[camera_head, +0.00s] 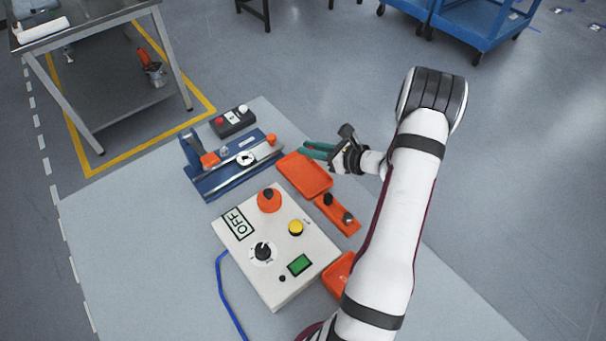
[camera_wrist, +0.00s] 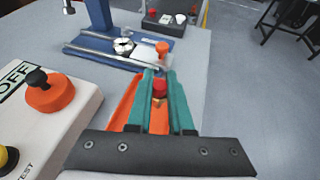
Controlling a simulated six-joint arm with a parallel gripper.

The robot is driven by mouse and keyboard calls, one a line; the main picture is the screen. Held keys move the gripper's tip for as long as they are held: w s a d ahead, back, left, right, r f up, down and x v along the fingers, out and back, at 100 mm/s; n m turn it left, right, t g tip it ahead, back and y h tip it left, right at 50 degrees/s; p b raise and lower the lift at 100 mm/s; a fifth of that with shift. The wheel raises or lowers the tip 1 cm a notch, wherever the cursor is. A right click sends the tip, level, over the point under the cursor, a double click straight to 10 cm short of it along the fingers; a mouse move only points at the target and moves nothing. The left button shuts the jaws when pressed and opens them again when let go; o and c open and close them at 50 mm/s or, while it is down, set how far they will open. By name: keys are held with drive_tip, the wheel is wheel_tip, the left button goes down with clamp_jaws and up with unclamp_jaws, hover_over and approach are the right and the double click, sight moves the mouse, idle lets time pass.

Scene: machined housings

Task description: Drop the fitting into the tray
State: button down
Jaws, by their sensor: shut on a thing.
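My gripper (camera_wrist: 160,78) has two teal fingers, closed on a small fitting (camera_wrist: 159,90) with a red top and a brass-coloured lower part. In the head view my gripper (camera_head: 318,150) is over the far right edge of an orange tray (camera_head: 304,177). The fitting cannot be made out there. In the wrist view the orange tray (camera_wrist: 124,104) shows below and left of the fingers, partly hidden by them. The fitting appears above the tray's level; its exact height is unclear. A second orange tray (camera_head: 338,272) is partly hidden behind my arm.
A control box (camera_head: 276,245) with knobs and buttons stands left of my arm. A blue fixture (camera_head: 228,168) with rails lies beyond it. An orange block (camera_head: 337,212) with dark knobs sits beside the tray. A dark button box (camera_head: 233,121) stands at the back.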

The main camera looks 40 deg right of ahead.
sight(310, 161)
drive_tip(key=shift+f, duration=2.3)
drive_tip(key=c, duration=0.7)
unclamp_jaws()
drive_tip(key=shift+c, duration=0.2)
drive_tip(key=v, duration=1.5)
drive_tip(key=shift+s, duration=0.35)
drive_tip(key=shift+w+r, duration=0.1)
drive_tip(key=shift+r, duration=0.05)
